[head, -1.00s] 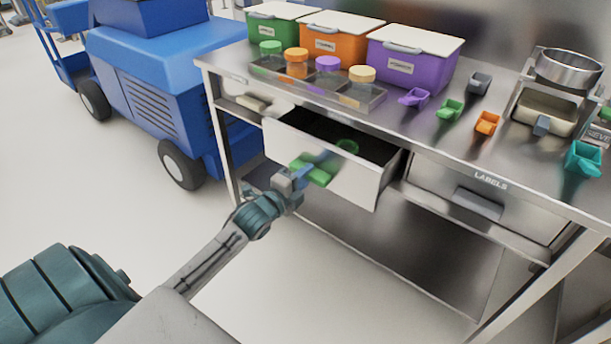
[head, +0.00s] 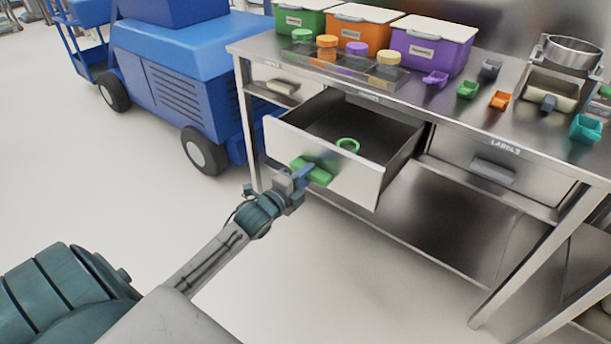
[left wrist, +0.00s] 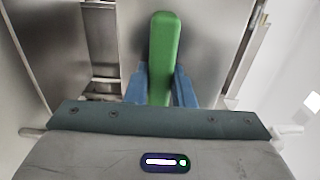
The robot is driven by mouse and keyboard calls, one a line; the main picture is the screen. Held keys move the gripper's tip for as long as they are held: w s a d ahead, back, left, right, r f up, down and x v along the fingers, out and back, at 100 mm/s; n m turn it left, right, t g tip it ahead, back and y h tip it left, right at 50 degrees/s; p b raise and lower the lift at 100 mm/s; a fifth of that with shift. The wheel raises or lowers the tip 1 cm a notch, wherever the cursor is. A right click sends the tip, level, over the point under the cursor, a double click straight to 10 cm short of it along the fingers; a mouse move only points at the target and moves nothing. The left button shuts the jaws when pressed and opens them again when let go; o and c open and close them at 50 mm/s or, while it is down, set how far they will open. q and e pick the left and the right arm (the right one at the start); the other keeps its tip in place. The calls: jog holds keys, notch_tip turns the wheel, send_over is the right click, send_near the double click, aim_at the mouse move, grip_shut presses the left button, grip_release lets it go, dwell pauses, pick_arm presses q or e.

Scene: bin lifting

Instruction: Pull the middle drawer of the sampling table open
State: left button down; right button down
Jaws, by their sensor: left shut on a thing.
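The middle drawer (head: 345,183) of the steel sampling table (head: 420,111) stands well open, its front pulled out from under the tabletop. Its green handle (head: 318,175) is on the front panel. My left gripper (head: 303,174) is shut on this handle. In the left wrist view the green handle (left wrist: 163,55) stands between the blue fingers of my left gripper (left wrist: 160,85). A green ring-shaped item (head: 348,145) lies inside the drawer, partly hidden by the front panel. My right gripper is not in view.
A closed drawer (head: 490,172) marked LABELS is to the right. Green, orange and purple bins (head: 430,50), a tray of jars (head: 385,78) and several scoops stand on the tabletop. A blue vehicle (head: 185,90) stands on the left. The floor in front is clear.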

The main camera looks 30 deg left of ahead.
pick_arm(q)
jog(key=c, duration=1.2)
grip_release()
jog(key=shift+c, duration=0.2)
jog(key=shift+s, duration=0.15)
jog(key=s+b, duration=0.2)
jog(key=s, duration=0.8)
jog(key=shift+s+a, duration=0.25)
jog(key=shift+a, duration=0.2)
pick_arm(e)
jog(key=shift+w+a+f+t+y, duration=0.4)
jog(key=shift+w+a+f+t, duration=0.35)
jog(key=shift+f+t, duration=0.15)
